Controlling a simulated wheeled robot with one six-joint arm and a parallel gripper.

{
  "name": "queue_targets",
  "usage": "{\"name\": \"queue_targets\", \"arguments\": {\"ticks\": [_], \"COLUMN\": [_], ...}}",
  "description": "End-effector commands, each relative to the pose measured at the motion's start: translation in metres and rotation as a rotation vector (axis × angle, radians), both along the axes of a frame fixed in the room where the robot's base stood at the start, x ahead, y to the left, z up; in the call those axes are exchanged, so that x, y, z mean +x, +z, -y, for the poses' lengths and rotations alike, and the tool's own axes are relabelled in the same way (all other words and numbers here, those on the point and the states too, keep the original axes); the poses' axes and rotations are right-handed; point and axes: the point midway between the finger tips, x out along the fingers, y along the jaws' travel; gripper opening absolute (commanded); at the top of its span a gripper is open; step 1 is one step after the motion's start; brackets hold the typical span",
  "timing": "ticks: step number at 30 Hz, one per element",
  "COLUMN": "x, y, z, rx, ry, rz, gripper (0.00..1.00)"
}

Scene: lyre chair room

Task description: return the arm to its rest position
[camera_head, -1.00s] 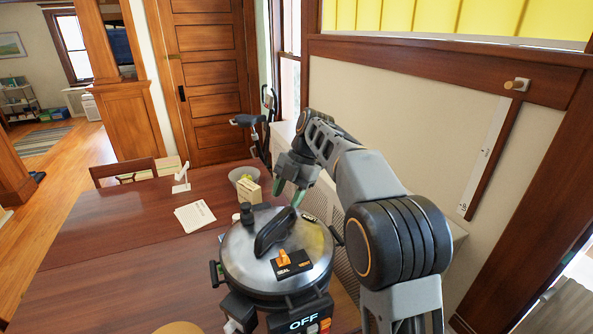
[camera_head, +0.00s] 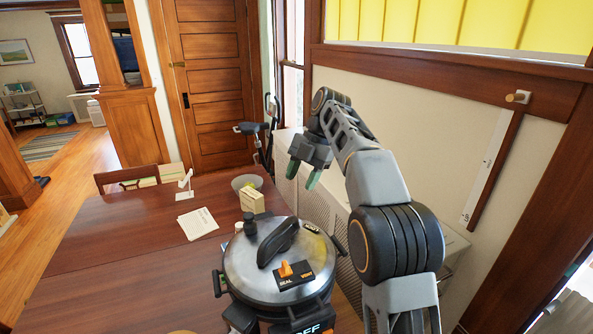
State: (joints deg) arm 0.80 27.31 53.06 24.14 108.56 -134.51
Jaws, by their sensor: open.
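My gripper (camera_head: 303,175) is at the end of my raised arm, right of the middle of the picture. Its greenish fingers point down and stand apart, with nothing between them. It hangs in the air beyond the pressure cooker (camera_head: 262,279), near the right side of the table. The cooker has a steel lid with a black handle and an orange switch in a panel marked SEAL. Its lower front is cut off by the picture's bottom edge.
The wooden table (camera_head: 110,255) holds a small box (camera_head: 252,199), a bowl (camera_head: 245,182), printed paper (camera_head: 197,223) and a white stand (camera_head: 185,185). A chair (camera_head: 127,177) stands at its far edge. The table's left side is clear.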

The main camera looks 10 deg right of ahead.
Motion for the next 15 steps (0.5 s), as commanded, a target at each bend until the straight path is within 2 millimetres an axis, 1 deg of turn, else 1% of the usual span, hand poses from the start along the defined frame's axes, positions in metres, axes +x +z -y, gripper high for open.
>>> {"name": "queue_targets", "arguments": {"ticks": [2, 4, 6, 8, 9, 10, 13, 15], "x": [0.001, 0.004, 0.011, 0.018, 0.021, 0.022, 0.017, 0.007], "y": [0.0, -0.001, -0.005, -0.018, -0.032, -0.041, -0.063, -0.076], "z": [0.0, 0.0, 0.001, 0.002, 0.004, 0.006, 0.013, 0.018], "rx": [-0.007, -0.02, -0.044, -0.074, -0.099, -0.119, -0.177, -0.209], "ry": [-0.043, -0.131, -0.273, -0.432, -0.549, -0.643, -0.959, -1.179], "rz": [-0.015, -0.029, -0.052, -0.099, -0.139, -0.169, -0.245, -0.285], "gripper": [0.48, 0.48, 0.48, 0.48, 0.48, 0.48, 0.48, 0.48]}}
